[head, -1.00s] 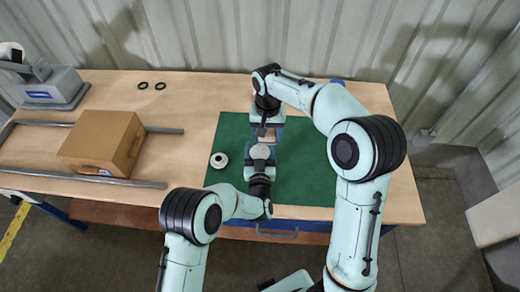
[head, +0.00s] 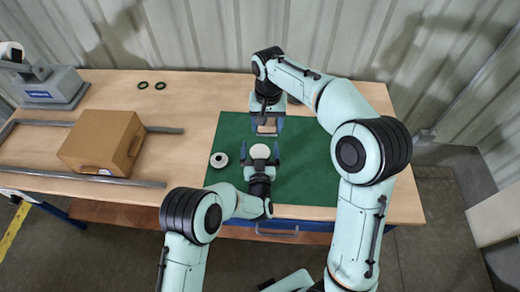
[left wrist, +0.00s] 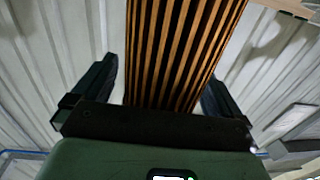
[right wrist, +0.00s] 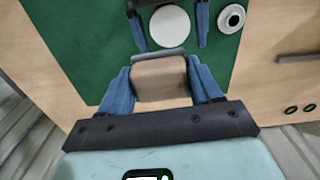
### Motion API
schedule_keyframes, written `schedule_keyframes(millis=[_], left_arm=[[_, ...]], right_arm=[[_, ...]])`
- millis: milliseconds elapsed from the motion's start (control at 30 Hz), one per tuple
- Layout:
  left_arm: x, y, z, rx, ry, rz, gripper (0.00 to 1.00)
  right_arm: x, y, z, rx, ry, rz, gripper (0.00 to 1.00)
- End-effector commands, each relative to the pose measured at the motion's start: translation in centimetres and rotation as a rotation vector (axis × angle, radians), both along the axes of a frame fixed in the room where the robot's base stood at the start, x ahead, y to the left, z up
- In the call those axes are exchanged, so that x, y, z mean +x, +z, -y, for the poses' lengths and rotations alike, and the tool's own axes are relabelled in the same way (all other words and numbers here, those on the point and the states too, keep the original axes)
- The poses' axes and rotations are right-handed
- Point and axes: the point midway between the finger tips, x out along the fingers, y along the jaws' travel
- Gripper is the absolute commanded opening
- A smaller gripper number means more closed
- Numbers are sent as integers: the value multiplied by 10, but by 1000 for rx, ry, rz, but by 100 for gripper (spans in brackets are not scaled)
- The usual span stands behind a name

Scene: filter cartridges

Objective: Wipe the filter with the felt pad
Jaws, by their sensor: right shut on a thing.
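The filter (left wrist: 180,50) shows brown and black pleats between my left fingers in the left wrist view. Its pale round end (head: 260,151) faces up in the head view and shows in the right wrist view (right wrist: 169,26). My left gripper (head: 260,153) is open around it, with small gaps beside the round end. My right gripper (head: 267,127) is shut on a tan block, the felt pad (right wrist: 160,78). The pad is just behind the filter's end in the head view. I cannot tell whether the pad touches the filter.
A green mat (head: 310,165) covers the workbench under both grippers. A white ring-shaped part (head: 219,160) lies left of the filter. A cardboard box (head: 102,142) stands between metal rails further left. Two dark rings (head: 160,86) lie at the back. The mat's right side looks clear.

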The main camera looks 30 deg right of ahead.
Motion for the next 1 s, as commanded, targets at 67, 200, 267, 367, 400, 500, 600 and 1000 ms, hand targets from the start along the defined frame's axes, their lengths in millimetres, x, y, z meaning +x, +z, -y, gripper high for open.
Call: schedule_keyframes(millis=[67,200,267,367,400,500,600,1000], left_arm=[[-1,0,-1,0,0,-1,100],[-12,0,-6,1,-1,-2,100],[-21,0,-10,1,-1,-2,100],[-40,-1,-19,3,-4,-3,100],[-49,-1,-23,2,-4,-4,100],[-67,-1,-34,2,-2,-2,100],[-84,0,-43,3,-3,-2,100],[-107,0,-55,0,0,0,100]], right_arm=[[0,0,0,0,0,0,35],[0,0,0,0,0,0,35],[0,0,0,0,0,0,35],[0,0,0,0,0,0,35],[0,0,0,0,0,0,35],[0,0,0,0,0,0,35],[0,0,0,0,0,0,35],[0,0,0,0,0,0,35]])
